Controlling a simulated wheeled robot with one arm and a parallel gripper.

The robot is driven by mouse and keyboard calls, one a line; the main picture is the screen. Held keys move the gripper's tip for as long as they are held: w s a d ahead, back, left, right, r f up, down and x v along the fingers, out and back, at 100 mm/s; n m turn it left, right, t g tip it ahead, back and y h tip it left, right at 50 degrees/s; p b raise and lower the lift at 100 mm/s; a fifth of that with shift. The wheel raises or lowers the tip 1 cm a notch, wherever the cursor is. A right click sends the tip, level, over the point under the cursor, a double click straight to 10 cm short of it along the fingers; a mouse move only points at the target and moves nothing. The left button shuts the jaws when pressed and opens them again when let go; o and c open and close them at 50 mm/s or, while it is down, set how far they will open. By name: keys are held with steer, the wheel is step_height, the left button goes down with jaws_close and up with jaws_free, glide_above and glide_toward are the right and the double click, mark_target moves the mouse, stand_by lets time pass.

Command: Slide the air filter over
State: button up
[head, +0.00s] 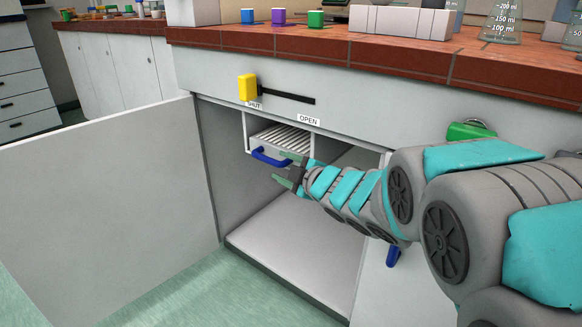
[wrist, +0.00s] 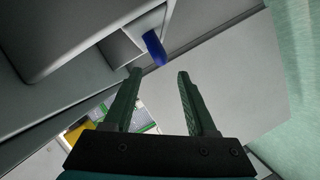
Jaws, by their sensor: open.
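The air filter (head: 283,138) is a pale, ribbed box with a blue handle (head: 270,157) on its front. It hangs in a white frame under the bench top, inside the open cabinet. In the wrist view the blue handle (wrist: 154,47) is just beyond the fingertips, near the left one. My gripper (head: 284,172) is open and empty, just right of and below the handle; the green fingers (wrist: 160,74) stand apart in the wrist view. Whether a finger touches the handle cannot be told. A yellow slider knob (head: 247,88) sits at the SHUT end of its slot.
An open cabinet door (head: 105,190) stands at the left. The cabinet floor (head: 300,255) is bare. A green handle (head: 470,131) is on the right panel. Blue, purple and green blocks (head: 279,17) and flasks (head: 500,22) stand on the brick-red bench top (head: 400,52).

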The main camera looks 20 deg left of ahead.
mark_target(272, 162)
steer(key=shift+b+x, duration=0.55)
steer(key=shift+x, duration=3.35)
steer(key=shift+c, duration=0.3)
steer(key=shift+f, duration=0.1)
jaws_close()
